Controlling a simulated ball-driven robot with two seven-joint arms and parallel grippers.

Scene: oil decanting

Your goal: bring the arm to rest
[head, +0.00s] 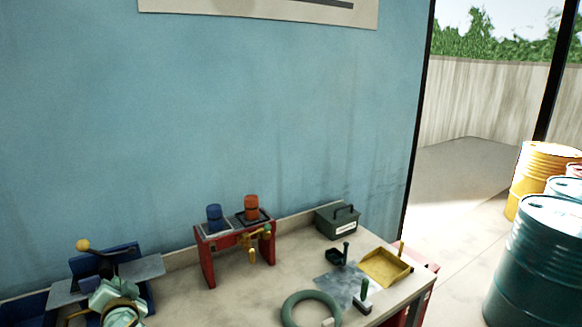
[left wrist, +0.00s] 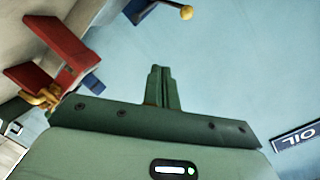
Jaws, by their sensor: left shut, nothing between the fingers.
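My left gripper (head: 108,291) shows as pale green parts at the bottom left of the head view, in front of the blue device with the yellow-knobbed lever. In the left wrist view its two green fingers (left wrist: 160,88) are together, with nothing between them. No held object shows. My right gripper is in neither view.
A red stand (head: 205,262) with a blue canister (head: 214,217), an orange canister (head: 252,207) and brass taps stands on the bench. To its right are a green box (head: 338,222), a yellow tray (head: 384,268) and a green hose ring (head: 290,308). A yellow-knobbed lever (head: 83,245) rises close to the gripper. Barrels (head: 540,262) stand far right.

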